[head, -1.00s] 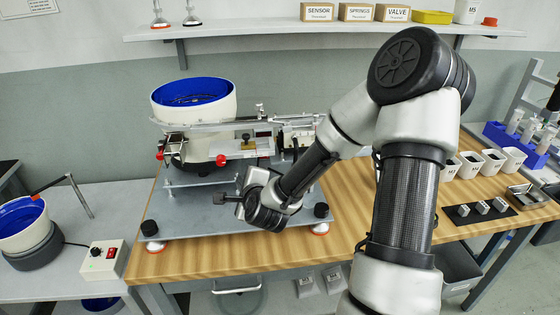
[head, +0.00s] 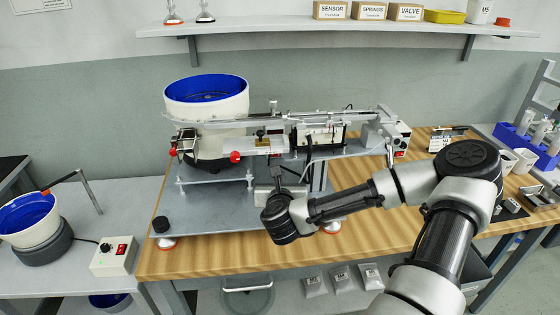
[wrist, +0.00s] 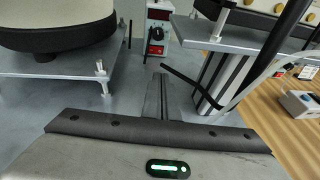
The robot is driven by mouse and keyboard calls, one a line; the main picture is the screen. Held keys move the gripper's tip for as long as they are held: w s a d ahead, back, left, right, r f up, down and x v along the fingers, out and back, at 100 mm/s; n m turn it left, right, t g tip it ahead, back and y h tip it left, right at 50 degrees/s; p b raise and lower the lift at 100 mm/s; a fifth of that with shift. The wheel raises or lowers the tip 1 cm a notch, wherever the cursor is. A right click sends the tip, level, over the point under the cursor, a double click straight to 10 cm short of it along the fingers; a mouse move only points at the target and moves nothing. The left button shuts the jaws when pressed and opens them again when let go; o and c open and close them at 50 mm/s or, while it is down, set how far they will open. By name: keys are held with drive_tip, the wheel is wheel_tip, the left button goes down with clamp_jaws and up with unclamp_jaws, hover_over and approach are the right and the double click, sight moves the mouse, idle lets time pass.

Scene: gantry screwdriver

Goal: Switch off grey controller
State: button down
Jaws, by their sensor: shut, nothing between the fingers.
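In the wrist view a light grey-white controller box (wrist: 158,30) stands upright on the metal plate, ahead of my gripper. Its front shows a red display, a dark knob and a red switch (wrist: 155,49). I cannot make out this box in the head view. My gripper (wrist: 160,97) is shut and empty, pointing towards the box with a gap between them. In the head view my gripper (head: 276,172) is low over the plate, in front of the feeder rail.
A white box with a red switch (head: 115,255) sits on the left table; another (head: 403,138) is right of the rail. The blue-lined bowl feeder (head: 206,100) stands left of my gripper. A rail support (wrist: 222,80) and dark cable are close on the right in the wrist view.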

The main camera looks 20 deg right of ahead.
drive_tip(key=b, duration=0.3)
approach(279, 156)
drive_tip(key=x, duration=0.4)
drive_tip(key=shift+w+d+f, duration=0.2)
drive_tip(key=shift+f, duration=0.2)
drive_tip(key=shift+w+d, duration=0.3)
drive_tip(key=shift+w, duration=0.4)
drive_tip(key=shift+w+d+r, duration=0.1)
drive_tip(key=shift+w+d, duration=0.05)
